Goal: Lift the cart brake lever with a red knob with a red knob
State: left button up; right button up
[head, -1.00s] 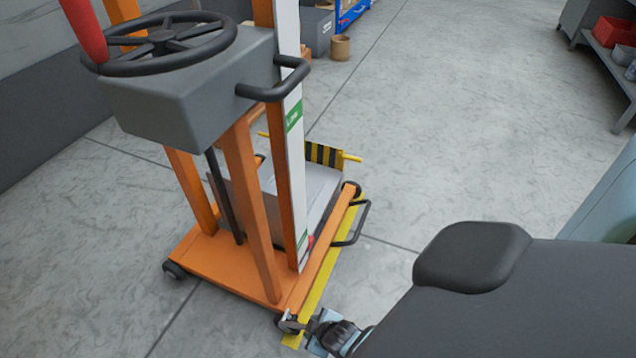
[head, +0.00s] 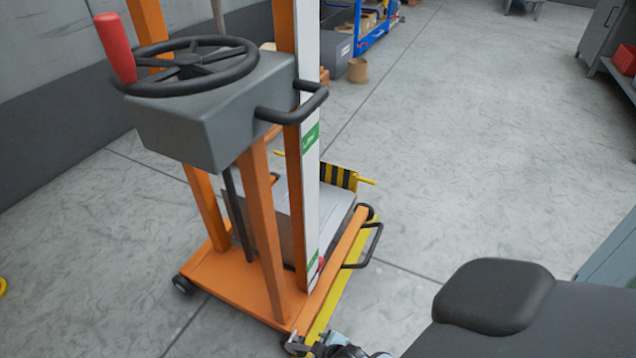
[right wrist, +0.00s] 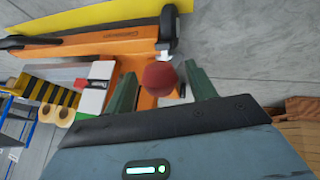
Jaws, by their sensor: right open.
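In the right wrist view, the red knob (right wrist: 160,78) of the brake lever is close in front of my right gripper (right wrist: 159,73). Its two green fingers are apart, one on each side of the knob; I cannot tell whether they touch it. A small pale metal piece shows behind the knob, against the orange cart base (right wrist: 95,48). In the head view, the orange cart (head: 225,283) stands on the floor. My right gripper (head: 335,347) is low at its front corner, partly cut off by the frame edge. My left gripper is out of view.
The cart carries a black handwheel (head: 185,65) with a red upright grip (head: 115,48), a grey box (head: 205,115) and a black side handle (head: 368,248). A cardboard tub (head: 357,70) and a shelf stand farther back.

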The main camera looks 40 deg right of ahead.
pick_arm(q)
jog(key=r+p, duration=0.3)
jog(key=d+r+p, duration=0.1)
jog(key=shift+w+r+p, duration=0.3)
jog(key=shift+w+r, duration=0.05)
pick_arm(e)
jog(key=v, duration=0.7)
jog(key=shift+s+r, duration=0.2)
jog(key=shift+r, duration=0.15)
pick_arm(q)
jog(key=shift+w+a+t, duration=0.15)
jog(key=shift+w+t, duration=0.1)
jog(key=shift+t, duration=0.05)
